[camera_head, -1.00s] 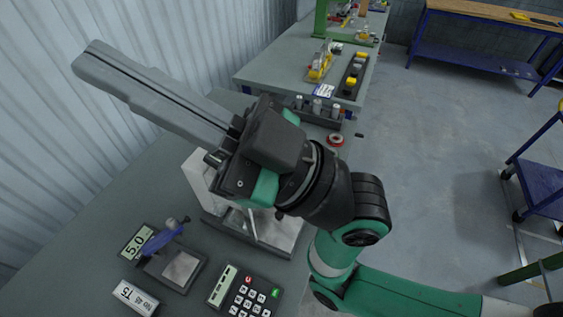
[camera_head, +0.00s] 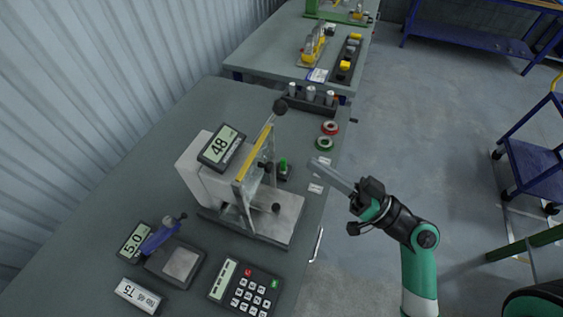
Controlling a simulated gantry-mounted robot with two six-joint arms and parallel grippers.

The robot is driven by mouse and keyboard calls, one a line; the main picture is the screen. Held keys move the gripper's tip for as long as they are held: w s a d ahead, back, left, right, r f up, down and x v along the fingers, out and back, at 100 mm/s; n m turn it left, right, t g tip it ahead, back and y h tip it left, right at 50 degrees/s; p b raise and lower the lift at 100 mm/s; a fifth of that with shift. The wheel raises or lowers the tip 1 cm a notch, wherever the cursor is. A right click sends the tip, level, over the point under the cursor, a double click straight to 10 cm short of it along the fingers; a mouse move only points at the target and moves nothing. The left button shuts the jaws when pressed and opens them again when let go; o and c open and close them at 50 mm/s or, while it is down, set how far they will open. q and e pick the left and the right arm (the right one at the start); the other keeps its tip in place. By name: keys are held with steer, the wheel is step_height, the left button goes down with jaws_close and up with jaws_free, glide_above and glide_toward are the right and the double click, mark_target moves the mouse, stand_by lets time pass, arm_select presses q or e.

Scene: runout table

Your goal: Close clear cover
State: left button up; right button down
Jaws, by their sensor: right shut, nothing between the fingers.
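A clear cover (camera_head: 248,193) with a yellow upper edge (camera_head: 255,152) is on the grey bench device (camera_head: 198,172) at the middle of the table. The see-through panel stands steeply between the housing and the device's metal base (camera_head: 285,217); I cannot tell whether it is fully closed. A black-knobbed lever (camera_head: 280,106) rises at the far end of the yellow edge. My right gripper (camera_head: 314,168) is right of the device, apart from the cover, with its long grey fingers together and empty, pointing left. My left gripper is out of view.
A display reading 48 (camera_head: 220,146) tops the device. A keypad (camera_head: 247,288) and a small gauge (camera_head: 172,262) stand at the near side. Red (camera_head: 329,128) and green (camera_head: 324,143) rings lie beyond the gripper.

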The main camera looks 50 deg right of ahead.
mark_target(261, 146)
steer(key=w, duration=0.2)
steer(key=w+a+p, duration=0.1)
steer(key=w, duration=0.2)
steer(key=w+a, duration=0.1)
steer(key=w, duration=0.1)
steer(key=shift+w+a+f, duration=0.15)
steer(key=shift+w+f, duration=0.05)
steer(key=shift+w, duration=0.15)
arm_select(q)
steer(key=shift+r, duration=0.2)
arm_select(e)
steer(key=shift+a+f, duration=0.15)
steer(key=shift+f, duration=0.15)
steer(key=shift+s, duration=0.1)
